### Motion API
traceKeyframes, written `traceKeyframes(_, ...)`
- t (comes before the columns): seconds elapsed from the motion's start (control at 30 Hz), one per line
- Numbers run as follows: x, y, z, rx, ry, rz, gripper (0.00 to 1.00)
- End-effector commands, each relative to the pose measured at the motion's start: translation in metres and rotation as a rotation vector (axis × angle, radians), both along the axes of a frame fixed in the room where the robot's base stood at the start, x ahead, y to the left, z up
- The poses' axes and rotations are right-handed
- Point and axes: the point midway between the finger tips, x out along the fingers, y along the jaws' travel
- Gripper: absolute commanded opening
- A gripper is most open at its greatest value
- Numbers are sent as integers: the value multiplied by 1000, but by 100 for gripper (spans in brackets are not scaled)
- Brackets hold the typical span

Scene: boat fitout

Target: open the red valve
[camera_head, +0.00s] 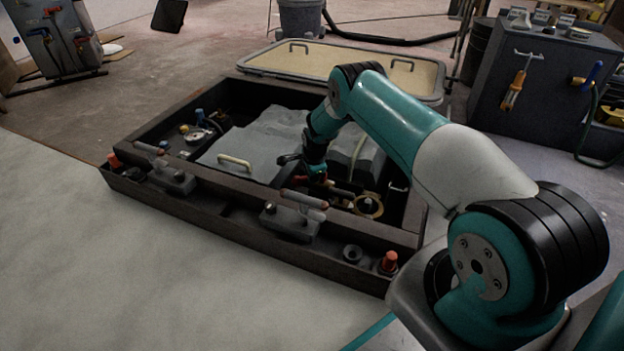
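My arm reaches over the dark rectangular well, and my gripper (302,168) points down into its right half. A small red part (319,178), which may be the red valve's handle, shows right beside the fingertips. The gripper hides part of it, and I cannot tell whether they touch. The fingers are too small and dark to tell whether they are open or shut. The well's dark rim (190,165) surrounds a grey engine-like block (245,145) with a pale curved handle (235,162). A brass-coloured ring (368,206) lies to the right of the gripper.
Clamp-like fittings (293,215) and orange-red capped posts (389,262) stand along the near ledge. A framed hatch panel (345,68) lies behind the well. A dark cabinet (540,95) stands at right. A grey panel with coloured handles (55,38) stands at far left.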

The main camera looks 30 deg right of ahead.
Motion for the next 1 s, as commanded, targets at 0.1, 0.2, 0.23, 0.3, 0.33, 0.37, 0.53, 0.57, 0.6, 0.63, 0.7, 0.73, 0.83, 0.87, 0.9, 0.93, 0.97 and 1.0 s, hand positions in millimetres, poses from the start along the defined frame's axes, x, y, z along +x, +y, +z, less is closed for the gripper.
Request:
traceKeyframes(0.1,2,-3,-3,-3,6,-118,0)
traceKeyframes(0.2,6,-4,-3,-3,5,-213,0)
traceKeyframes(0.23,7,-4,-3,-3,6,-241,0)
traceKeyframes(0.3,8,-5,-3,-3,6,-307,0)
traceKeyframes(0.33,9,-6,-3,-4,6,-335,0)
traceKeyframes(0.37,10,-7,-3,-4,5,-362,0)
traceKeyframes(0.53,11,-9,-3,-4,7,-506,0)
traceKeyframes(0.57,11,-10,-3,-5,8,-529,0)
traceKeyframes(0.6,12,-10,-3,-4,8,-558,0)
traceKeyframes(0.63,12,-11,-3,-4,7,-577,0)
traceKeyframes(0.7,12,-12,-2,-4,7,-622,0)
traceKeyframes(0.73,12,-13,-2,-5,8,-639,0)
traceKeyframes(0.83,11,-14,-2,-4,9,-688,0)
traceKeyframes(0.87,11,-15,-2,-5,9,-700,0)
traceKeyframes(0.9,11,-15,-2,-5,9,-714,0)
traceKeyframes(0.93,11,-16,-2,-5,9,-724,0)
traceKeyframes(0.97,11,-16,-2,-4,9,-733,0)
traceKeyframes(1.0,11,-17,-2,-5,9,-743,0)
